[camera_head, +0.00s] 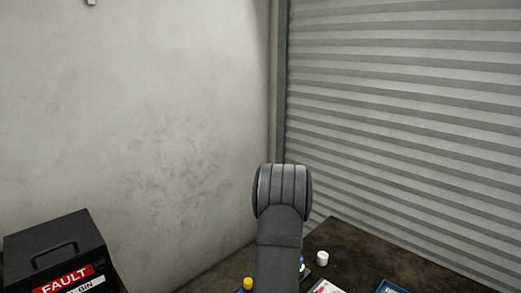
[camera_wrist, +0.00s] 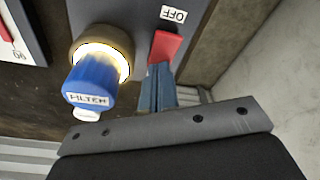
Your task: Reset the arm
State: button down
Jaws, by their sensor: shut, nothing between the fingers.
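In the wrist view my gripper (camera_wrist: 158,82) is shut and empty, its narrow blue-grey fingers pointing up the picture from a grey plate. The fingertips are close below a red switch or lever (camera_wrist: 166,46) beside an upside-down "OFF" label; I cannot tell whether they touch. Left of the fingers, a blue cylinder marked "FILTER" (camera_wrist: 88,84) sits in a brass-coloured ring (camera_wrist: 103,44) with a bright glow. In the head view my arm rises in the middle, and my gripper is not visible there.
A black "FAULT BIN" box (camera_head: 55,252) stands at lower left in the head view. A dark table (camera_head: 370,256) at lower right bears a white cap (camera_head: 322,258) and a blue-edged tray (camera_head: 390,287). A yellow-topped item (camera_head: 248,283) is left of my arm. Wall and shutter stand behind.

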jog(key=shift+r, duration=0.1)
dwell(0.3)
jog(key=shift+r, duration=4.15)
jog(key=s+d+n+g+h, duration=0.1)
jog(key=s+d+n, duration=0.2)
jog(key=d, duration=0.5)
jog(key=s+d+n+g+h, duration=0.1)
jog(key=s+d+n, duration=0.3)
jog(key=d, duration=0.4)
jog(key=shift+s+f+n+g, duration=0.15)
jog(key=shift+s+n+g, duration=0.15)
jog(key=shift+s, duration=0.2)
jog(key=shift+d, duration=0.1)
jog(key=c, duration=1.3)
grip_release()
jog(key=o, duration=1.3)
jog(key=w+a+r+n+t, duration=0.1)
jog(key=a+r, duration=0.5)
jog(key=r, duration=0.3)
jog(key=shift+a+r+n+t+y, duration=0.15)
jog(key=shift+n+t+y, duration=0.15)
jog(key=shift+y, duration=0.1)
jog(key=s+a+r+n+t+y, duration=0.2)
jog(key=a+r+n, duration=0.1)
jog(key=a+r, duration=0.8)
jog(key=x, duration=0.8)
jog(key=shift+w+d+f, duration=0.25)
jog(key=shift+d, duration=0.35)
